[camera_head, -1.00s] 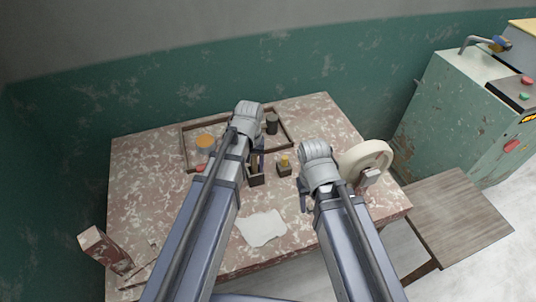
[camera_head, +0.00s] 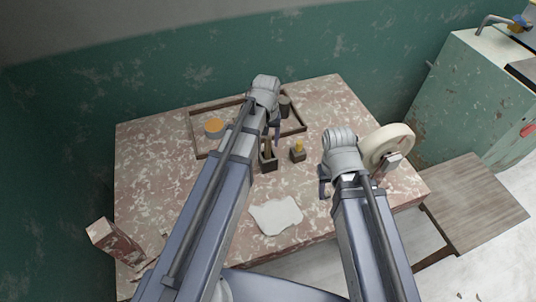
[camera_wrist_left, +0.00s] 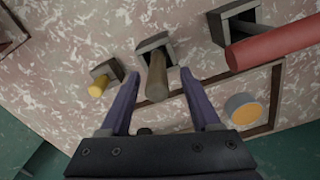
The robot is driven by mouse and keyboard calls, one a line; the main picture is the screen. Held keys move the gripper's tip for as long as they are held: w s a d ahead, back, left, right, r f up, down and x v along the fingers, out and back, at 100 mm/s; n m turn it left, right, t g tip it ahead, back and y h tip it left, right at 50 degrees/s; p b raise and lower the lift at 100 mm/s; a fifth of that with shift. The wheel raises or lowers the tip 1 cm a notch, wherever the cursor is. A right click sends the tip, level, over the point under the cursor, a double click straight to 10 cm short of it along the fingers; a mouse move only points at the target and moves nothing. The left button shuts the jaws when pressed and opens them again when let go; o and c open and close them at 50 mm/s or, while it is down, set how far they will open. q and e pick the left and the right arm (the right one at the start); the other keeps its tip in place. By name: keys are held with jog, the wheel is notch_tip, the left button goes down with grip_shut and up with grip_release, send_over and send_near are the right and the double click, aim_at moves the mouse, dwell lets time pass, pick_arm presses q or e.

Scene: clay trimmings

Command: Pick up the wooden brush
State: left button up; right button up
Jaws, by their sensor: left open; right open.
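The wooden brush appears to be the brown handle (camera_wrist_left: 156,78) standing in a dark square holder (camera_wrist_left: 157,47) in the left wrist view. In the head view the handle (camera_head: 267,147) shows in its holder (camera_head: 268,164), just below my left gripper. My left gripper (camera_wrist_left: 160,76) is open, and the handle appears between its two fingers in the wrist view; I cannot tell the exact depth or any touch. It also shows in the head view (camera_head: 272,136). My right gripper (camera_head: 323,184) is open and empty, lower right of the holders.
A yellow-handled tool (camera_wrist_left: 98,87) and a thick red handle (camera_wrist_left: 270,47) stand in holders on either side. A framed tray (camera_head: 194,140) holds an orange-topped jar (camera_head: 214,128) and a dark cup (camera_head: 285,107). A pale wheel (camera_head: 390,142) stands right of my right gripper.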

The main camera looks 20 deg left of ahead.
aim_at(268, 149)
pick_arm(q)
notch_tip(268, 149, down, 5)
jog(key=b, duration=0.5)
jog(key=shift+w+d+f, duration=0.1)
jog(key=shift+d, duration=0.05)
grip_shut()
dwell(0.4)
